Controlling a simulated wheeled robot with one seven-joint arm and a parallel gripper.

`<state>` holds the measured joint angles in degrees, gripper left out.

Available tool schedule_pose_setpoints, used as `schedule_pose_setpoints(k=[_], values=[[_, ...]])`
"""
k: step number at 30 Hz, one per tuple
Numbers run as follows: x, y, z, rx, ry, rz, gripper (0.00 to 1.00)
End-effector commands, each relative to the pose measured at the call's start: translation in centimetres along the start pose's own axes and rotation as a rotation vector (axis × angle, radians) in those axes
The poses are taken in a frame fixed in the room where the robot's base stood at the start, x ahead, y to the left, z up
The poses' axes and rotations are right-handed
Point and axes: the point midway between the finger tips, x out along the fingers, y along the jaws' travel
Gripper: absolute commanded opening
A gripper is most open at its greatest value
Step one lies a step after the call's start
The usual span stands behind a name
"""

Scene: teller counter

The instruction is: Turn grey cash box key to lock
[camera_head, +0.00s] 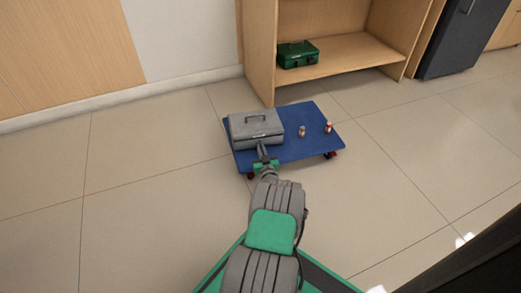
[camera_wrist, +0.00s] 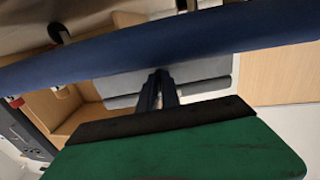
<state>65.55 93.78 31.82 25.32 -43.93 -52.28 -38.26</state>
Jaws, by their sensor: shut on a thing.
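The grey cash box (camera_head: 246,130) sits on the left part of a blue platform cart (camera_head: 287,152), its lid down and its carry handle on top. My gripper (camera_head: 262,147) is at the box's front face, near the middle. In the wrist view my gripper (camera_wrist: 159,76) has its two dark fingers close together at the grey box (camera_wrist: 207,72), which appears upside down there. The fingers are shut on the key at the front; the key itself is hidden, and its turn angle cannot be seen.
Two small items, a brownish one (camera_head: 302,132) and a red one (camera_head: 328,127), stand on the cart's right side. A green cash box (camera_head: 297,54) sits in the wooden shelf (camera_head: 345,48) behind. A dark cabinet (camera_head: 448,40) stands at the back right. Floor around the cart is clear.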

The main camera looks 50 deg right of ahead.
Motion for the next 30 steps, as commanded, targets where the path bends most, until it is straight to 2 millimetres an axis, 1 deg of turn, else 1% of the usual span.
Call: schedule_pose_setpoints(k=[2,3,9,11,19,22,27,30], values=[[0.1,0.0,-0.2,-0.002,0.003,-0.001,0.0],[0.1,0.0,-0.2,-0.001,0.004,-0.001,0.09],[0.1,0.0,-0.1,0.0,0.002,0.0,0.25],[0.1,0.0,-0.1,0.0,0.002,0.0,0.29],[-0.2,0.1,-0.1,0.001,0.0,0.001,0.29],[-1.5,0.1,-0.3,0.003,-0.002,0.002,0.29],[-5.1,0.1,-0.5,0.004,-0.003,0.003,0.29],[-6.7,0.1,-0.3,0.003,-0.001,0.003,0.29]])
